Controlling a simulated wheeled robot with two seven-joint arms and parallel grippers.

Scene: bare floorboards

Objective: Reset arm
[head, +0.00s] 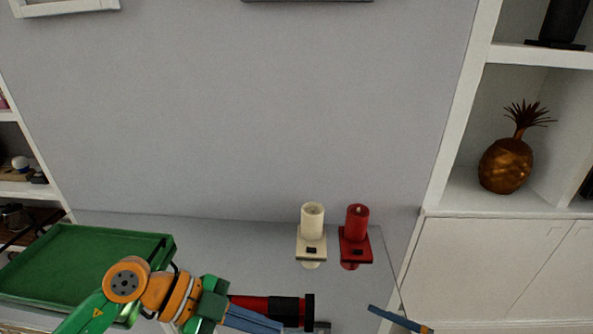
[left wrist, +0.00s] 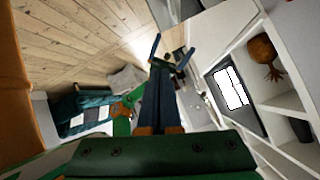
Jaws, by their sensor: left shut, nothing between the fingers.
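My left arm comes in from the lower left in the head view, and its blue-fingered gripper (head: 281,327) is low in the picture, below the candles. In the left wrist view the gripper's two blue fingers (left wrist: 160,70) lie together, shut and empty. A blue finger with an orange base, seemingly of my right gripper (head: 372,309), shows at the bottom edge of the head view. In the left wrist view, two spread blue fingers (left wrist: 171,54) beyond my left gripper seem to be the right gripper, open.
A cream candle (head: 312,222) and a red candle (head: 357,222) stand upright on holders. A red and black cylinder (head: 284,308) lies behind the left gripper. A green tray (head: 162,240) is at the left. White shelves with a golden pineapple (head: 506,166) stand at the right.

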